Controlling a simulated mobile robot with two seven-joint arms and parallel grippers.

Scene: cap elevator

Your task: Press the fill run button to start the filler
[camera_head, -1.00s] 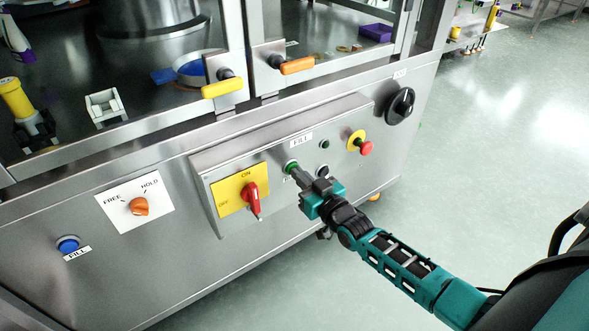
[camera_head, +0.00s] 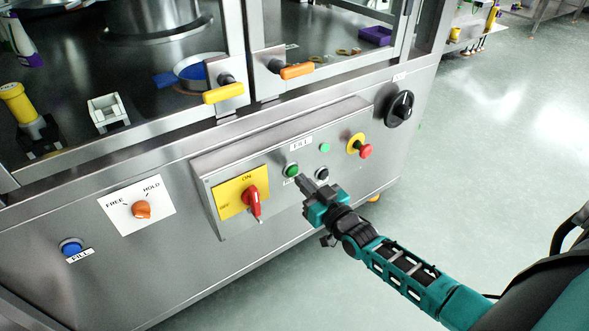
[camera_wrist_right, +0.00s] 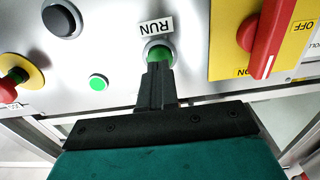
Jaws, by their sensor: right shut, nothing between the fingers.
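The green run button (camera_head: 291,170) sits on the grey control box under the FILL label (camera_head: 301,143). It shows in the right wrist view (camera_wrist_right: 158,54) by the RUN label (camera_wrist_right: 157,27). My right gripper (camera_head: 300,180) is shut and empty. Its tips are just to the lower right of the button in the head view and partly cover it in the wrist view (camera_wrist_right: 157,72). The button's face is uncovered in the head view, with the tips apparently a little off it. The small green lamp (camera_head: 325,147) is bright. My left gripper is not in view.
Beside the run button are a black button (camera_head: 322,173), a red emergency stop (camera_head: 365,151) on yellow, and a red selector switch (camera_head: 252,198) on a yellow plate. A blue button (camera_head: 70,246) and an orange knob (camera_head: 141,209) are farther left. Open floor lies right.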

